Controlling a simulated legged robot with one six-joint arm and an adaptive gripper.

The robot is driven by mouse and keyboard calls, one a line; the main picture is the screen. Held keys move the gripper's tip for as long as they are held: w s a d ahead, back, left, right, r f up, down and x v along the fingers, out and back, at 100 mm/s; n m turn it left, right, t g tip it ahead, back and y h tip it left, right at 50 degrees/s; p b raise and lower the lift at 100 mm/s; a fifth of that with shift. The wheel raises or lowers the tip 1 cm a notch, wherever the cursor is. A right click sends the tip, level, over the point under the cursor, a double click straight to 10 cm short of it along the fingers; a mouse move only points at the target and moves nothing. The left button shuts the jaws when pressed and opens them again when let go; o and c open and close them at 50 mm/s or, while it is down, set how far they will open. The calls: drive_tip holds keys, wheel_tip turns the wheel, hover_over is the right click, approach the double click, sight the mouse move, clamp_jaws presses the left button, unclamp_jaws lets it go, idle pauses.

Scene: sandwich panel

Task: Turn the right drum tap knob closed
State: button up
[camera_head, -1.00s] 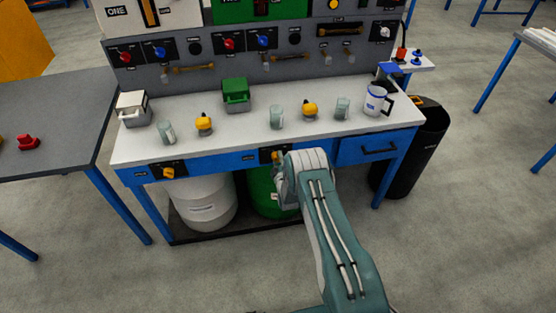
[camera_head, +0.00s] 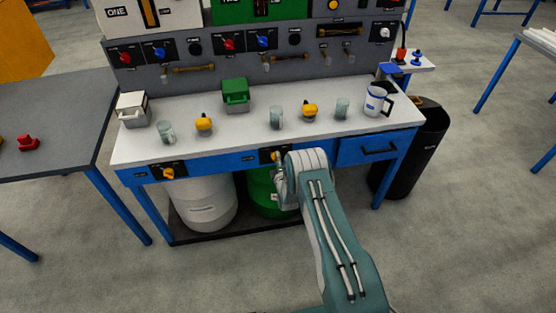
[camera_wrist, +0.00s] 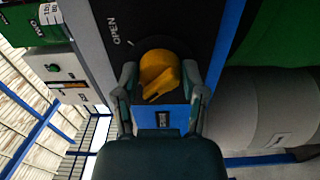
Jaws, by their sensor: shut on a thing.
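The right drum tap knob (camera_wrist: 158,75) is yellow and sits on a black plate with the word OPEN beside it, in the wrist view. Its grip bar lies slanted in that view. My gripper (camera_wrist: 160,82) is shut on this knob, one finger on each side of it. In the head view my wrist is at the front edge of the bench and hides most of the knob and of its black plate (camera_head: 265,156). The left drum tap knob (camera_head: 168,173), also yellow, is on the front rail further left.
Under the bench (camera_head: 222,133) stand a white drum (camera_head: 205,205) and a green drum (camera_head: 262,190). Glasses, yellow-topped items and a mug (camera_head: 374,101) stand on top. A black bin (camera_head: 417,150) is at the right. The floor in front is clear.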

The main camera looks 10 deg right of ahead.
drive_tip(key=shift+a+f, duration=0.2)
drive_tip(key=shift+a, duration=0.05)
drive_tip(key=o, duration=1.1)
drive_tip(key=shift+o, duration=0.2)
drive_tip(key=shift+s+d, duration=0.1)
drive_tip(key=shift+s, duration=0.15)
drive_tip(key=s, duration=1.1)
drive_tip(key=shift+s, duration=0.25)
